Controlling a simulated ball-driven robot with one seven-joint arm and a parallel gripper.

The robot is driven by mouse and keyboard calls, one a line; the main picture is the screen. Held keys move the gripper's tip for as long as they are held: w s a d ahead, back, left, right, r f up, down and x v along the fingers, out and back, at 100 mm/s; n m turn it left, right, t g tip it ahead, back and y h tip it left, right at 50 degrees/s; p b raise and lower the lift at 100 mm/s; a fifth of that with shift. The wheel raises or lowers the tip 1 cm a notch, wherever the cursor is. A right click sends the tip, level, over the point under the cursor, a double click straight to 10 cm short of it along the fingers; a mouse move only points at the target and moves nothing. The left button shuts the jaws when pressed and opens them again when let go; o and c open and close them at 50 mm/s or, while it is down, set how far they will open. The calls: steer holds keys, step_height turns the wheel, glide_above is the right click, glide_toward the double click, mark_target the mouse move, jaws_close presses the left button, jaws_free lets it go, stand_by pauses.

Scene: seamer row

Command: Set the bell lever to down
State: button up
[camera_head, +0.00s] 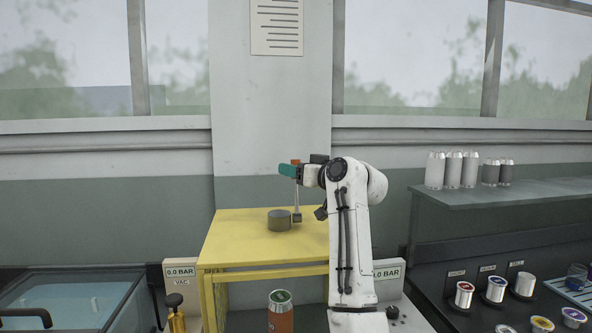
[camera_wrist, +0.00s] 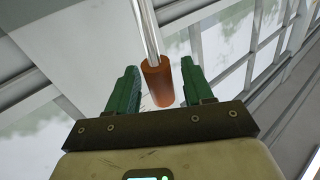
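The lever is a thin upright metal rod (camera_head: 297,200) with an orange grip (camera_head: 296,161) on top. It rises from a small grey block on the yellow stand, beside a short grey cylinder (camera_head: 279,220). In the wrist view the orange grip (camera_wrist: 158,82) lies between the two green fingers of my gripper (camera_wrist: 158,88), with a gap visible on each side. My gripper is open around the grip. In the head view my gripper (camera_head: 288,171) is at the lever's upper end and covers part of it.
The yellow stand (camera_head: 245,235) is mostly bare. An orange can (camera_head: 280,312) stands below it in front. Gauges reading 0.0 BAR (camera_head: 181,273) sit at both sides. A glass-lidded tank (camera_head: 70,300) is at left; a shelf of pale cans (camera_head: 480,197) is at right.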

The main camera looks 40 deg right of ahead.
jaws_close()
stand_by(0.3)
steer(key=shift+s+a+f+b, duration=0.2)
steer(key=shift+s+f+b, duration=0.1)
steer(key=shift+b, duration=0.55)
steer(key=shift+s+a+n+t+b, duration=0.2)
steer(key=shift+n+t+b, duration=0.1)
steer(key=shift+t+b, duration=0.3)
steer(key=shift+s+a+r+n+t+y+b, duration=0.15)
steer(key=shift+s+a+n+t+b, duration=0.5)
steer(key=shift+b, duration=1.05)
steer(key=shift+s+a+r+n+t+y+b, duration=0.15)
steer(key=shift+s+a+n+t+b, duration=0.45)
steer(key=shift+b, duration=1.1)
steer(key=shift+s+d+f, duration=0.1)
steer(key=shift+s+d, duration=0.1)
steer(key=shift+s, duration=0.05)
steer(key=shift+o, duration=0.3)
jaws_free()
